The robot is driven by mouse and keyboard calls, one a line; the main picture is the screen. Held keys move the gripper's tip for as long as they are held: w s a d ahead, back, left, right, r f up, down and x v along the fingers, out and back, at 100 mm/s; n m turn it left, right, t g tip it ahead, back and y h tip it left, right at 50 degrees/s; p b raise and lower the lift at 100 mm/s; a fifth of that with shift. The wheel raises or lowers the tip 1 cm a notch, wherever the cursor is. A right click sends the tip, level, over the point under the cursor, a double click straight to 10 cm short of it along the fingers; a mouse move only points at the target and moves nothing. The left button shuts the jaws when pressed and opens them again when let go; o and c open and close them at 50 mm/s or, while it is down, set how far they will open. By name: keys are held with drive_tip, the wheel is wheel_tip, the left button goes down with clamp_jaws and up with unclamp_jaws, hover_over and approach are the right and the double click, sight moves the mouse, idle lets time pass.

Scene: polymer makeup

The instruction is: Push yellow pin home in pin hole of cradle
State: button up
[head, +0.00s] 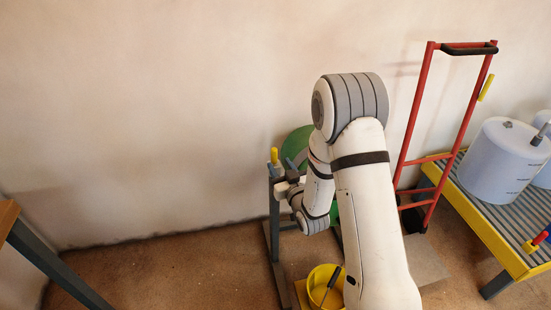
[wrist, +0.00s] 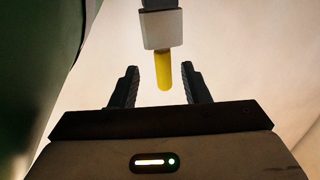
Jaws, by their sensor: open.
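The yellow pin (wrist: 163,72) shows in the wrist view, standing out from a light grey block on a dark grey post of the cradle (wrist: 161,30). Its free end lies between the two fingers of my gripper (wrist: 160,88), with a gap on both sides. My gripper is open and holds nothing. In the head view the yellow pin (head: 274,156) is at the top of the cradle's grey post (head: 274,215). My arm hides much of the cradle and the green drum (head: 297,143) behind it. The pin hole itself cannot be made out.
A yellow bucket (head: 322,287) with a dark-handled tool stands on the floor below my arm. A red hand truck (head: 418,115) leans at the wall. At right, a yellow-edged grated stand (head: 490,232) bears white containers (head: 500,160). Floor at left is clear.

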sight(276, 160)
drive_tip(key=x, duration=0.5)
drive_tip(key=shift+a, duration=0.2)
drive_tip(key=shift+c, duration=0.4)
clamp_jaws()
